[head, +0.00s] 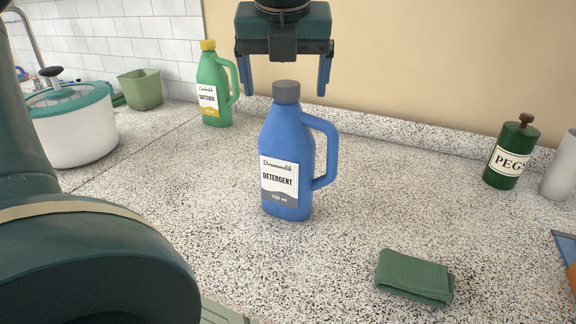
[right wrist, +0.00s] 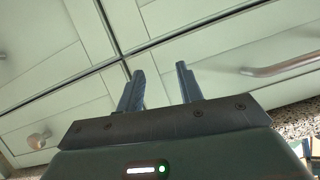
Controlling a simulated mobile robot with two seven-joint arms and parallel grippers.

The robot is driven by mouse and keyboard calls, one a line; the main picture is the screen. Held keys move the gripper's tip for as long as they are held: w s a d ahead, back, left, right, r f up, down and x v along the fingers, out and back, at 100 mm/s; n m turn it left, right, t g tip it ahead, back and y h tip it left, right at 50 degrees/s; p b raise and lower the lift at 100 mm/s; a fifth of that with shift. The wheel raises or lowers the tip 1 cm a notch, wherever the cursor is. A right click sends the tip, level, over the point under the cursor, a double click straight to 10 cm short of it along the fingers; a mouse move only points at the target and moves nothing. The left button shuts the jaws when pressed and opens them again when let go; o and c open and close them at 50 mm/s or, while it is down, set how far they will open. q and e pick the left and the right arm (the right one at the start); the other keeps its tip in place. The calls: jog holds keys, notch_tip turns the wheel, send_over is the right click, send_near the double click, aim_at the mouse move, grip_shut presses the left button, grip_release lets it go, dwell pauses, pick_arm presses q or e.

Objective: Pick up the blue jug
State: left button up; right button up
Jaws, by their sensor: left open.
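The blue jug (head: 287,150) stands upright on the speckled counter in the middle of the head view. It has a grey cap, a white detergent label and a handle on its right side. My left gripper (head: 285,93) is open and empty above the jug, its fingers pointing down. In the picture the fingers sit left and right of the cap, apart from it; how they line up in depth is hard to tell. My right gripper (right wrist: 159,70) shows only in the right wrist view, open and empty, facing cabinet fronts.
A green softener jug (head: 212,90) stands behind left of the blue jug. A folded green cloth (head: 414,277) lies front right, and a green PEGS tin (head: 511,155) stands at the right.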

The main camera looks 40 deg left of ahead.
pick_arm(q)
jog(key=x, duration=0.4)
jog(key=shift+w, duration=0.1)
jog(key=shift+r, duration=0.1)
jog(key=c, duration=1.3)
